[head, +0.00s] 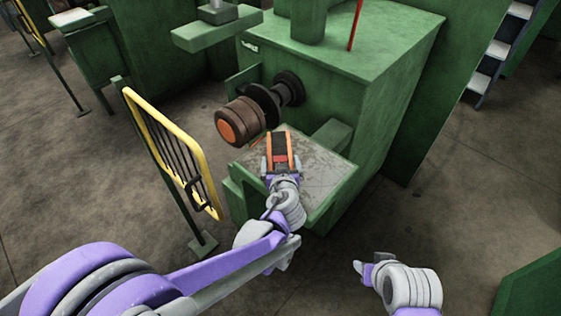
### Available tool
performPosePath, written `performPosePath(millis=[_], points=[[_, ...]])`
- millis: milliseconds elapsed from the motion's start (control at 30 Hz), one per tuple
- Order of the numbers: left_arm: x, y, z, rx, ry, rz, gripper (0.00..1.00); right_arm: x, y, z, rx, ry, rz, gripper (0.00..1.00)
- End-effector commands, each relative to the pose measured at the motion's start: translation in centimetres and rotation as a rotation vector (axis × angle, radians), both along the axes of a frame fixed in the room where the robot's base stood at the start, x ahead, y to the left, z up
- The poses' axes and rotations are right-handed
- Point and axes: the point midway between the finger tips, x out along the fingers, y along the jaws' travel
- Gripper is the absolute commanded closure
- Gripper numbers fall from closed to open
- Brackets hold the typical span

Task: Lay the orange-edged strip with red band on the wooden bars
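The orange-edged strip with a red band (279,146) is in the middle of the head view, dark along its centre. Its near end is between the fingers of my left gripper (281,166), which looks shut on it. The strip shows over the worn top of the green machine's low ledge; I cannot tell whether it touches it. A brown drum (256,112) with an orange end face sticks out from the machine, just left of and beyond the strip. I cannot make out separate wooden bars. My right gripper (364,269) is at the lower right, apart from everything, its opening unclear.
The green machine (375,65) rises behind and right of the ledge (322,172). A yellow-framed guard (168,150) on a post stands at the left. Grey steps (490,65) are at upper right. Open floor lies at the right.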

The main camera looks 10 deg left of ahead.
Motion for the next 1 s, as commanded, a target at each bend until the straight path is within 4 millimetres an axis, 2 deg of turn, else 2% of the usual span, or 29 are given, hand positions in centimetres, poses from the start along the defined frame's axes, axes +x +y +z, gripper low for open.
performPosePath(millis=[267, 367, 800, 1000], points=[[0.0, 0.0, 0.4, 0.000, -0.001, 0.000, 0.00, 0.1, 0.0, 0.3, 0.000, -0.002, 0.000, 0.50], [-0.9, -0.2, 0.8, 0.000, -0.001, -0.003, 0.00, 0.1, 0.0, 0.3, 0.000, -0.002, 0.000, 0.50], [-8.8, -1.5, 4.1, 0.000, -0.001, -0.004, 0.00, 0.4, 0.0, 0.9, 0.000, -0.007, 0.000, 0.50], [-10.6, -1.7, 4.8, 0.000, 0.000, -0.001, 0.00, 0.5, 0.0, 1.1, 0.000, -0.009, 0.000, 0.50]])
